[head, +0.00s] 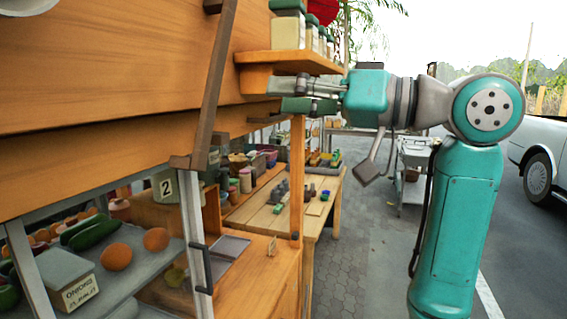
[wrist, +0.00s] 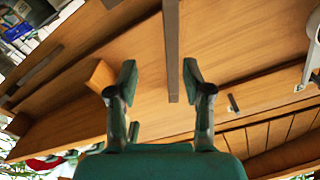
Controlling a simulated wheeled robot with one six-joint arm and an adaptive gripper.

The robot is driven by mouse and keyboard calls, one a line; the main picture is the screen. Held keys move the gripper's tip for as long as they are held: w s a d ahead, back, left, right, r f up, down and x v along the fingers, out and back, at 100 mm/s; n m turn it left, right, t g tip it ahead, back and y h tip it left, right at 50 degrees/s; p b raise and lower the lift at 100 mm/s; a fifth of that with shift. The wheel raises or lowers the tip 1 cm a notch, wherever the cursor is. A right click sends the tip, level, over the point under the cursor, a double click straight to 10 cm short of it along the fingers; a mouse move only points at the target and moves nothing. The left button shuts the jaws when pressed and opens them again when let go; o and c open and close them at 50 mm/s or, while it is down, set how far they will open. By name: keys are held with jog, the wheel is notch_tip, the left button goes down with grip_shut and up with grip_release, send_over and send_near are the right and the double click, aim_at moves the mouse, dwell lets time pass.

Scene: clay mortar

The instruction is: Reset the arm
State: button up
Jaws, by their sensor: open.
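My gripper (head: 278,95) is at the end of my teal arm, which reaches left from the right side of the head view. Its two fingers point left toward the wooden stall, just below a small wooden shelf (head: 283,59). In the wrist view my gripper (wrist: 159,78) is open, with its two teal fingers apart and nothing held between them. Wooden boards and a dark metal strut (wrist: 171,45) show behind the fingers. Whether the fingertips touch the wood cannot be told.
Jars (head: 288,25) with green lids stand on the shelf above my gripper. A slanted metal bar (head: 213,85) crosses the stall front. Below are vegetables, an onions box (head: 70,280) and a wooden table (head: 318,220).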

jog(key=w+d+f+m+t+h, duration=0.2)
jog(key=w+f+m+t, duration=0.15)
jog(key=f, duration=0.95)
jog(key=w+d+f+m+t+h, duration=0.1)
jog(key=w+d+f+m+t, duration=0.25)
jog(key=f, duration=0.95)
jog(key=s+d+f+m+t+h, duration=0.1)
jog(key=s+d+f+m+h, duration=0.1)
jog(key=f, duration=0.6)
jog(key=s+d+f+m+t+h, duration=0.1)
jog(key=s+f+m+h, duration=0.15)
jog(key=f, duration=0.55)
jog(key=s+d+f+m+t+h, duration=0.1)
jog(key=s+d+f+h, duration=0.15)
jog(key=f, duration=0.55)
jog(key=s+d+f+h, duration=0.2)
jog(key=s+f+h, duration=0.1)
jog(key=s+f, duration=0.55)
jog(key=s+d+f+h, duration=0.25)
jog(key=s+f, duration=0.25)
jog(key=s, duration=0.6)
jog(key=s+d+r+n+g+h, duration=0.1)
jog(key=s+n, duration=0.3)
jog(key=s, duration=1.8)
jog(key=shift+s+d+r+g, duration=0.25)
jog(key=shift+r+g, duration=0.15)
jog(key=shift+r, duration=0.2)
